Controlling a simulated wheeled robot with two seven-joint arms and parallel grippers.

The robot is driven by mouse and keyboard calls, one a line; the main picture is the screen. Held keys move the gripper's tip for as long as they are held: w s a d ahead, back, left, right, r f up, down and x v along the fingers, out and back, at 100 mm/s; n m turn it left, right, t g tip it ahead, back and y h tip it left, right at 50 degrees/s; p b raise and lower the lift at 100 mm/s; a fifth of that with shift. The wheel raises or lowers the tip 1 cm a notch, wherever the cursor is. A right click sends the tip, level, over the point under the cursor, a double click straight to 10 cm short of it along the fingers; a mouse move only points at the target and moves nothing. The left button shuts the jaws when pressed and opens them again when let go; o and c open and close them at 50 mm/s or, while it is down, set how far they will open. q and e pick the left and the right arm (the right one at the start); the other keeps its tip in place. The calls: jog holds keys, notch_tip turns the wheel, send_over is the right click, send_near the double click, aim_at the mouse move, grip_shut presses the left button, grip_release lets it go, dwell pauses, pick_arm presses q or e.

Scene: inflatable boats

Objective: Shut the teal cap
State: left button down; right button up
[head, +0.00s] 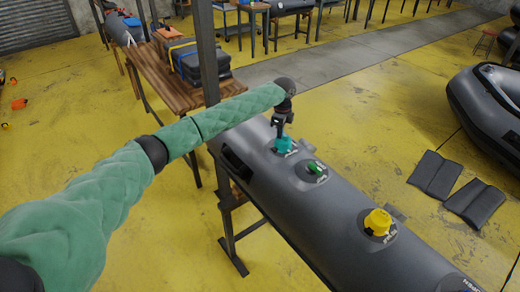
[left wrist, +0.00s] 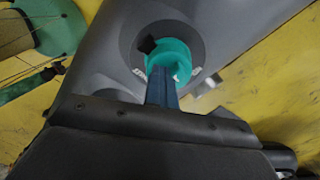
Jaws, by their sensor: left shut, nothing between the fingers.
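The teal cap (head: 284,145) sits on top of the grey inflatable tube, at its far end. In the left wrist view the teal cap (left wrist: 182,56) is a round teal piece over a dark circular base, with a small black part at its left. My left gripper (head: 281,133) points down right at the cap. Its shut, empty fingers (left wrist: 162,76) overlap the cap's near edge in the left wrist view. I cannot tell whether they touch it, or whether the cap is fully shut. My right gripper is not in view.
A green valve piece (head: 316,168) and a yellow cap (head: 378,221) sit further along the same grey tube (head: 345,200). A wooden table (head: 160,75) with a dark case stands behind my left arm. Dark pads (head: 436,174) lie on the open yellow floor at right.

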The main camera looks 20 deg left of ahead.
pick_arm(q)
jog(key=r, duration=0.1)
jog(key=w+r+p, duration=0.1)
jog(key=d+r, duration=0.1)
jog(key=shift+w+r, duration=0.15)
notch_tip(320, 180, up, 2)
jog(key=shift+w+p, duration=0.15)
jog(key=shift+p, duration=0.9)
jog(key=shift+d+r, duration=0.7)
jog(key=shift+d, duration=0.05)
jog(key=shift+a+f, duration=0.2)
jog(key=shift+a, duration=0.6)
